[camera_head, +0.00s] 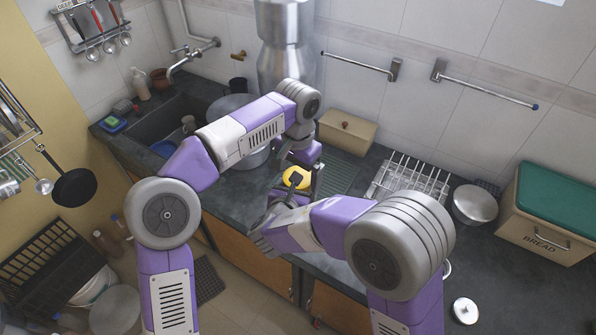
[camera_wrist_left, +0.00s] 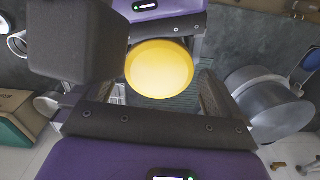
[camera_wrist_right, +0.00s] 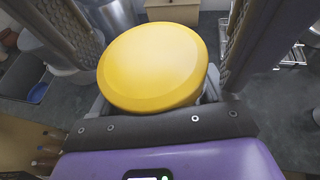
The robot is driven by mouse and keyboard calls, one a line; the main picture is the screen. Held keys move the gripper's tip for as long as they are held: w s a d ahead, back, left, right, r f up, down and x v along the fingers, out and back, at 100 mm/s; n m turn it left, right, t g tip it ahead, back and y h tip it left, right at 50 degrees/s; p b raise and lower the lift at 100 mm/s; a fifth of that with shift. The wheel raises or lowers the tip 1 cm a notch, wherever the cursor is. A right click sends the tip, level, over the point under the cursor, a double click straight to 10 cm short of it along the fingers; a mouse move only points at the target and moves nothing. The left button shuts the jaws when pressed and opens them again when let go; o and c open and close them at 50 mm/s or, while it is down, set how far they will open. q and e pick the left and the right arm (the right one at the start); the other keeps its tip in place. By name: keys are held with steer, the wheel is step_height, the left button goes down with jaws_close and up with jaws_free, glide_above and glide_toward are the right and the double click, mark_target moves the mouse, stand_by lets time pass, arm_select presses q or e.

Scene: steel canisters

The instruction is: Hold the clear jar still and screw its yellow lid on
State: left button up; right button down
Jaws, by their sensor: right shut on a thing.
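The yellow lid (camera_head: 296,177) sits level over the mouth of the clear jar. It is a broad disc in the left wrist view (camera_wrist_left: 159,69) and the right wrist view (camera_wrist_right: 154,66). The jar is mostly hidden beneath it; a sliver of the clear jar (camera_wrist_right: 207,97) shows. My right gripper (camera_head: 287,201) comes from the front and is shut on the jar below the lid. My left gripper (camera_head: 303,172) reaches down from above and behind. Its fingers stand apart on either side of the lid, with small gaps. I cannot tell how far the lid is turned on.
Behind stand a large steel pot (camera_head: 238,106) and a tan box (camera_head: 346,136). A wire rack (camera_head: 408,180), a steel bowl (camera_head: 474,204) and a bread bin (camera_head: 550,215) are to the right. The dark counter (camera_head: 480,270) has free room at front right.

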arm_select(q)
steer(key=shift+r, duration=2.3)
step_height(320, 180, up, 7)
steer(key=n, duration=0.6)
steer(key=shift+r+n, duration=0.15)
steer(key=shift+n, duration=0.25)
steer(key=shift+f, duration=6)
steer(key=shift+c, duration=0.3)
